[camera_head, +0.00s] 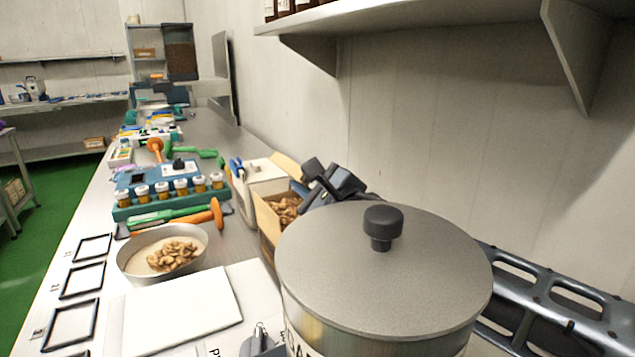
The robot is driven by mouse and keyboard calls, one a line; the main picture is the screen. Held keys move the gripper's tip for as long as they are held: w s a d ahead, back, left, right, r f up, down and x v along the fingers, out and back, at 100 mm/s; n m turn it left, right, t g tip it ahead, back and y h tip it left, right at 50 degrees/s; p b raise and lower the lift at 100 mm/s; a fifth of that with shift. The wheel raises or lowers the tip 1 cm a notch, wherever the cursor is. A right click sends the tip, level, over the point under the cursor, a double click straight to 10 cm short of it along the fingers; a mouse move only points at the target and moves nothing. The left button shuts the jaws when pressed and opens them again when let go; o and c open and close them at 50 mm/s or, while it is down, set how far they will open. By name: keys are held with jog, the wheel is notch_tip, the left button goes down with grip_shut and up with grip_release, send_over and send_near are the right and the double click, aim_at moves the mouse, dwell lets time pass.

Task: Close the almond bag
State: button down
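The almond bag (268,219) looks like a tan, box-shaped container behind the large lidded pot, left of centre. Its top is open, and brown nuts (285,209) show inside. A tan flap (287,166) stands up at its far side. The pot hides its lower right part. My gripper (316,185), dark grey and black, is at the bag's right upper edge, partly over the opening. Whether it touches the bag, and how far its fingers are apart, I cannot tell. Nothing is clearly seen in its grasp.
The large pot (380,268) with a grey lid and black knob fills the front. A bowl of nuts (137,262), a white board (180,312) and black frames (71,325) lie left. A jar rack (170,207) and white carton (262,179) stand behind. A shelf (430,12) overhangs right.

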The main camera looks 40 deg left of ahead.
jog(key=shift+s+a+f+n+p, duration=0.15)
jog(key=shift+s+f+n, duration=0.3)
jog(key=shift+n, duration=0.45)
jog(key=shift+s+a+f+n+p, duration=0.1)
jog(key=shift+s+f+n, duration=0.15)
jog(key=shift+f+n, duration=0.5)
jog(key=shift+s+a+f+n+p, duration=0.15)
jog(key=shift+s+f+n, duration=0.2)
jog(key=shift+n, duration=0.7)
jog(key=c, duration=1.1)
grip_release()
jog(key=shift+o, duration=0.2)
jog(key=shift+f, duration=0.1)
